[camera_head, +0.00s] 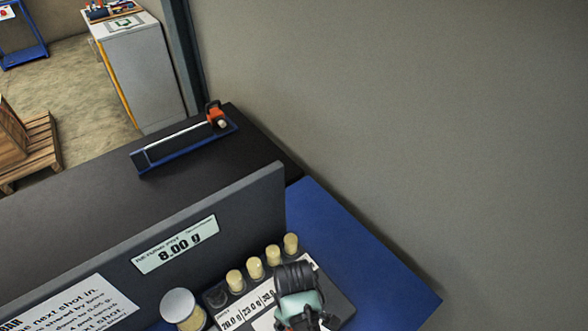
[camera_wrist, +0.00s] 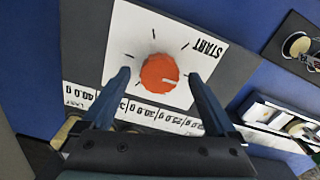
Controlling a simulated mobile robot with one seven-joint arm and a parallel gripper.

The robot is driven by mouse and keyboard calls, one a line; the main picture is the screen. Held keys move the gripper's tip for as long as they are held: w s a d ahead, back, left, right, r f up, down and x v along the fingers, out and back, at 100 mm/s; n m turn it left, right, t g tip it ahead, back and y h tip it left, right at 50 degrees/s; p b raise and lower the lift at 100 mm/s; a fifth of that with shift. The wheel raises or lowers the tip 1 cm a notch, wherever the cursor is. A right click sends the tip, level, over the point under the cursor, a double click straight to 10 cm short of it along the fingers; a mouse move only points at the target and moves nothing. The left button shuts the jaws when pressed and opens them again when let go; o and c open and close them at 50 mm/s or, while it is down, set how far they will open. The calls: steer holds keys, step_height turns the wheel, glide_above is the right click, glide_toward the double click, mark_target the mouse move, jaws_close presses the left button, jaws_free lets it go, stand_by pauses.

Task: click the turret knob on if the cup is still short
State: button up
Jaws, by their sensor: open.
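The round orange-red turret knob (camera_wrist: 158,72) sits on a white dial plate (camera_wrist: 130,30) with tick marks and the word START. A small pale mark on the knob lies toward its right side. My gripper (camera_wrist: 158,76) is open, with one blue-grey finger to each side of the knob; I cannot tell whether they touch it. In the head view my gripper (camera_head: 300,318) hides the knob. A pale round container with a grey top (camera_head: 183,308) stands left of the dial board; I cannot tell whether it is the cup.
Several pale pegs (camera_head: 255,268) stand along the dark board's back edge beside gram labels (camera_wrist: 145,113). A dark upright panel (camera_head: 240,210) behind carries a sign (camera_head: 175,245) reading 8.00 g. Blue bench (camera_head: 370,260) is free at right, before a grey wall.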

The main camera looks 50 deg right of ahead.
steer(key=shift+f, duration=0.65)
steer(key=c, duration=1.4)
steer(key=shift+o, duration=0.2)
steer(key=shift+r, duration=0.1)
steer(key=m+p, duration=0.2)
steer(key=m, duration=0.3)
steer(key=shift+m+p, duration=0.3)
steer(key=shift+m, duration=0.1)
steer(key=m+p, duration=0.1)
steer(key=m, duration=0.4)
steer(key=shift+w+m, duration=0.1)
steer(key=shift+m, duration=0.3)
steer(key=shift+p, duration=0.3)
